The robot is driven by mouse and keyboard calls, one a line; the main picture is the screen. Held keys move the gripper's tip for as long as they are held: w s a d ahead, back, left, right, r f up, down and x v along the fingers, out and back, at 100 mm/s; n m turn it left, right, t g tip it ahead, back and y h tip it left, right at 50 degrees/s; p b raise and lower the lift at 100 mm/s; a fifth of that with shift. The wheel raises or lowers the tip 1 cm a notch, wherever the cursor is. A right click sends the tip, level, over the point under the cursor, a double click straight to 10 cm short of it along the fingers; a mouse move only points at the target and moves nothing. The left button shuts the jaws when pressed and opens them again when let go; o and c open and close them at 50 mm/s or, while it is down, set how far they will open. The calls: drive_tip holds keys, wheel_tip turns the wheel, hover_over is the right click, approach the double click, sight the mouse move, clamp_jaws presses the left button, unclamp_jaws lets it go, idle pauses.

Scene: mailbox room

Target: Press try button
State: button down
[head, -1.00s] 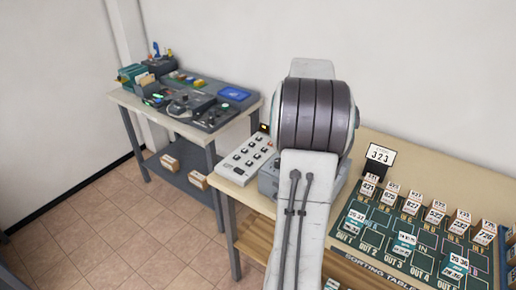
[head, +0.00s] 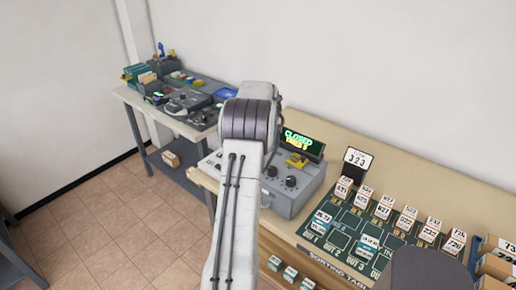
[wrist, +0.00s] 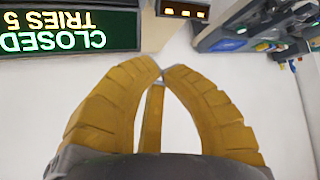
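A grey box (head: 288,204) with dark knobs stands on the wooden table. Its screen (head: 303,143) reads CLOSED and TRIES 5 in the head view. The same screen (wrist: 68,27) shows upside down at the upper left of the wrist view. No try button is readable; my arm covers the box's left side.
A sorting board (head: 345,219) with numbered blocks lies to the right, beside a 323 sign (head: 356,158). A white keypad box (head: 208,165) is partly behind my arm. A second table (head: 128,97) with devices stands at the left. The floor (head: 110,215) there is clear.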

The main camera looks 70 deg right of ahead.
drive_tip(key=shift+f, duration=0.15)
idle(0.3)
wheel_tip(320, 180, down, 7)
drive_tip(key=b, duration=0.2)
drive_tip(key=shift+b, duration=0.35)
drive_tip(key=shift+f+b, duration=0.75)
drive_tip(key=shift+b, duration=0.45)
drive_tip(key=shift+f+b, duration=0.25)
drive_tip(key=shift+b, duration=0.05)
idle(0.5)
drive_tip(key=shift+f+b, duration=0.2)
drive_tip(key=shift+b, duration=0.1)
drive_tip(key=shift+f+b, duration=0.4)
drive_tip(key=shift+f, duration=0.1)
idle(1.0)
drive_tip(key=shift+r, duration=0.2)
drive_tip(key=shift+r+p, duration=0.45)
drive_tip(key=shift+r, duration=0.25)
drive_tip(key=shift+r, duration=0.15)
